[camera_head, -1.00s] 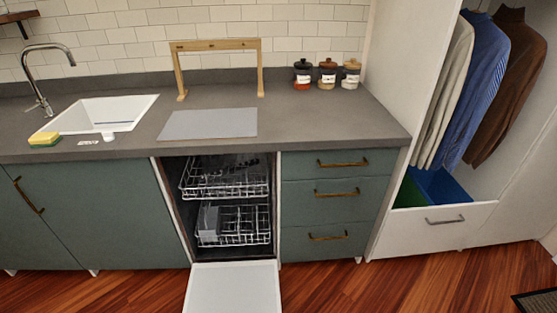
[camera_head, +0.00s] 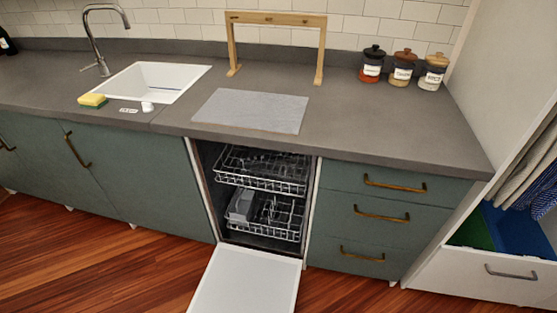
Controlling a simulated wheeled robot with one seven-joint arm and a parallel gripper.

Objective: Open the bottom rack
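The dishwasher under the counter stands open, its white door (camera_head: 247,283) folded down toward the floor. Inside, the bottom rack (camera_head: 280,222) is a wire basket with a grey cutlery holder (camera_head: 240,206) at its left. It sits within the dishwasher cavity. The top rack (camera_head: 264,171) is above it, also inside the cavity. My gripper is not in view.
Drawers with brass handles (camera_head: 380,216) are right of the dishwasher. Green cabinets (camera_head: 143,178) are at the left. The counter (camera_head: 368,123) holds a sink, a grey mat (camera_head: 250,110), a wooden frame and jars. The wooden floor (camera_head: 120,255) in front looks clear.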

